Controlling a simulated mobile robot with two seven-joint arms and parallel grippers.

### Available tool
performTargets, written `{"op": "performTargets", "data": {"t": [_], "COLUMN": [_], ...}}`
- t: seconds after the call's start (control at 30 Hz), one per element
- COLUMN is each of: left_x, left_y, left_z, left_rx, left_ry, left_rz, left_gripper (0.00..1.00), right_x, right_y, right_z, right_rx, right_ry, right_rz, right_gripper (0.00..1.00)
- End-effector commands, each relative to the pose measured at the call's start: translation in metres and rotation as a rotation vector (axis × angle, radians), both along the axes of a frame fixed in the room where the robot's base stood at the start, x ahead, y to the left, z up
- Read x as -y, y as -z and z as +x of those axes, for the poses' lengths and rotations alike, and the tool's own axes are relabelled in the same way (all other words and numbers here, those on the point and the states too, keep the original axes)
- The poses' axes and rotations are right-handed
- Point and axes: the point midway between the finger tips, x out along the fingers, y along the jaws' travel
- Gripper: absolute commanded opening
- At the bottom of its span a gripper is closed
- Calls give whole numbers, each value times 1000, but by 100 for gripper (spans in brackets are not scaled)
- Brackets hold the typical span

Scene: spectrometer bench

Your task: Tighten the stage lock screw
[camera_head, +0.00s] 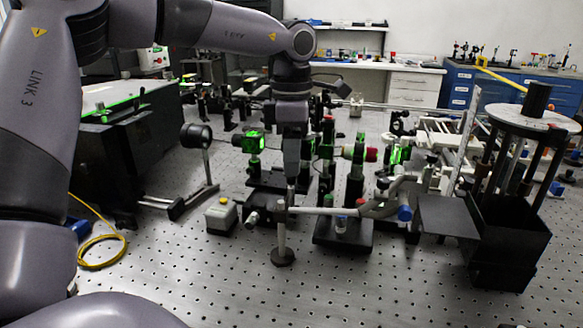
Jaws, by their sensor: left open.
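My left gripper (291,184) points straight down over the optical bench (390,285), in the middle of the head view. Its fingers look narrow from here, and they are open. Just below them is the clamp end of a horizontal metal rod (318,211) on a short post with a round black foot (283,256). I cannot tell whether the fingertips touch it. A dark stage (264,205) with a silver knob (251,219) lies beside and behind the fingers. The stage lock screw is too small or hidden to make out. My right gripper is out of view.
A small grey box with a yellow button (221,216) stands left of the post. Optic mounts crowd behind and right, including a black mount base (343,236). A black open box (505,245) stands at right, a yellow cable (101,252) at left.

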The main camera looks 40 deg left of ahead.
Motion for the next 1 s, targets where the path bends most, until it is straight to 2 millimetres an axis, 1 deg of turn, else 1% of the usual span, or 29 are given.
{"op": "performTargets", "data": {"t": [0.03,0.1,0.2,0.3,1.0], "left_x": [0,0,0,0,0], "left_y": [-10,-21,-32,-38,-38], "left_z": [1,0,0,0,0], "left_rx": [4,3,1,1,-1], "left_ry": [0,1,1,0,1], "left_rz": [1,0,1,0,-1], "left_gripper": [43,43,43,43,43], "right_x": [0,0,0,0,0], "right_y": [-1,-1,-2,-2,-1], "right_z": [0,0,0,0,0], "right_rx": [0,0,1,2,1], "right_ry": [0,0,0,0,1], "right_rz": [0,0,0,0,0], "right_gripper": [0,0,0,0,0]}}
